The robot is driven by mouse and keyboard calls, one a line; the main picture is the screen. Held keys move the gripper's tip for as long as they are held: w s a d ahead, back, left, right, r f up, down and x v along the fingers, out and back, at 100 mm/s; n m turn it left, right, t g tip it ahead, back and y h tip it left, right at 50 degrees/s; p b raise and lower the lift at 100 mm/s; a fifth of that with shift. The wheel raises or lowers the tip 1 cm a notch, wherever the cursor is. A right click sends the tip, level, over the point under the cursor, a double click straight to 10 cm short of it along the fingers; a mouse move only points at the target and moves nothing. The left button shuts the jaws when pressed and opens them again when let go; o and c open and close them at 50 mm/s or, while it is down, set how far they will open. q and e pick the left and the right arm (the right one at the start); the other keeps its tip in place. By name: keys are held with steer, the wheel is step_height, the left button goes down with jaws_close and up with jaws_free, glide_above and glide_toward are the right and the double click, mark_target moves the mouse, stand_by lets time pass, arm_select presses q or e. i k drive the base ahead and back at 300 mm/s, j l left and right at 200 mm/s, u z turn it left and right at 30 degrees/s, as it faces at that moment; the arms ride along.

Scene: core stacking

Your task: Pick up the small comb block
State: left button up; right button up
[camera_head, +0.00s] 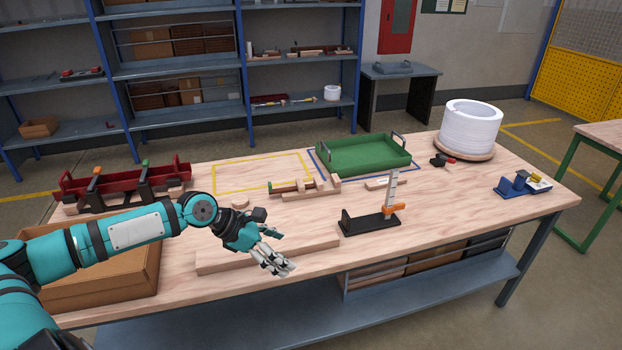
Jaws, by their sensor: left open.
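My left gripper (279,265) is open, with its fingers over the light wooden board (222,261) at the front of the table. Nothing shows between the fingers. I cannot tell for sure which piece is the small comb block. A small round-looking wooden piece (240,202) lies just behind my left wrist. A notched wooden piece (322,187) sits at mid-table beside a small clamp-like tool (285,186). A small flat wooden piece (386,184) lies in front of the green tray. My right gripper is out of view.
A green tray (365,154) and a white roll (471,128) stand at the back. A black stand with an upright scale (371,222) is right of my gripper. A red rack (80,190) and a cardboard box (120,285) are at left. The front right tabletop is clear.

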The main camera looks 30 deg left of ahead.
mark_target(332, 187)
steer(key=i+j, duration=1.15)
steer(key=j, duration=0.1)
